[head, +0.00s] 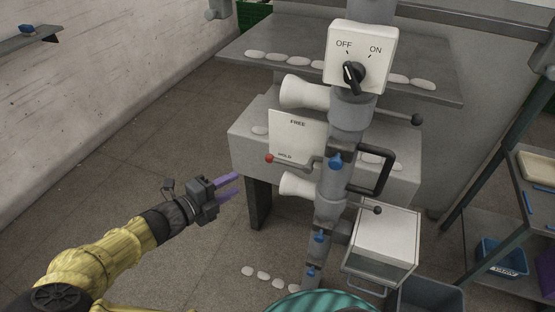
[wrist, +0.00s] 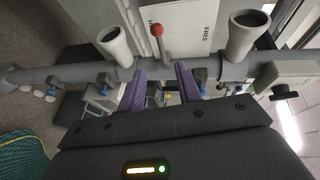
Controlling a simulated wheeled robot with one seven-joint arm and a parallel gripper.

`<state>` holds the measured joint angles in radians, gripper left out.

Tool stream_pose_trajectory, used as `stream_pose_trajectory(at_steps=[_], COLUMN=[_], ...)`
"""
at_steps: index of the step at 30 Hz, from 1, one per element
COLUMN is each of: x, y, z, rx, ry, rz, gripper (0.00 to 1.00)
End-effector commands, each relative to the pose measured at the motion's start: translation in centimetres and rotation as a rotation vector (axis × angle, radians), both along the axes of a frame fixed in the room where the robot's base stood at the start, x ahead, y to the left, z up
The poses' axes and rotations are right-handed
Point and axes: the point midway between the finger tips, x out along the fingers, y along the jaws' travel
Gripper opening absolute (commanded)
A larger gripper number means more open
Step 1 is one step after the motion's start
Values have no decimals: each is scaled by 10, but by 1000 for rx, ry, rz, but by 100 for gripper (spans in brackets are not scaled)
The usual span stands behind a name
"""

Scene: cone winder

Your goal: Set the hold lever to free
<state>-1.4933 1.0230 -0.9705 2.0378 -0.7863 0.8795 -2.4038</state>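The hold lever is a thin arm with a red ball knob (head: 269,158), set low on a white plate (head: 297,133) marked FREE at the top and HOLD at the bottom. The knob is at the HOLD mark. My gripper (head: 236,186) has purple fingers, spread apart and empty, left of and below the knob. In the wrist view the red knob (wrist: 157,31) stands above and between the open fingers (wrist: 160,85), apart from them. The FREE label shows on the plate there; the HOLD label is mostly hidden.
A switch box (head: 361,58) with OFF and ON marks tops the grey post. White cones (head: 304,92) and a black loop handle (head: 376,172) stick out near the lever. A shelf rack (head: 508,235) stands at right. Floor left of my gripper is clear.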

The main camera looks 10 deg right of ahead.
Motion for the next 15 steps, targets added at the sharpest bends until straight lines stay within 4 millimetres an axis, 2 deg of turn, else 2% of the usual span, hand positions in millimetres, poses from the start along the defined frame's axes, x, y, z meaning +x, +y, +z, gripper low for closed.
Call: stream_pose_trajectory(at_steps=[9, 15], x=[1, 10], y=[-3, -20], z=[-1, -4], rx=[4, 3], ry=[-1, -2], rz=[-4, -8], gripper=[34, 34])
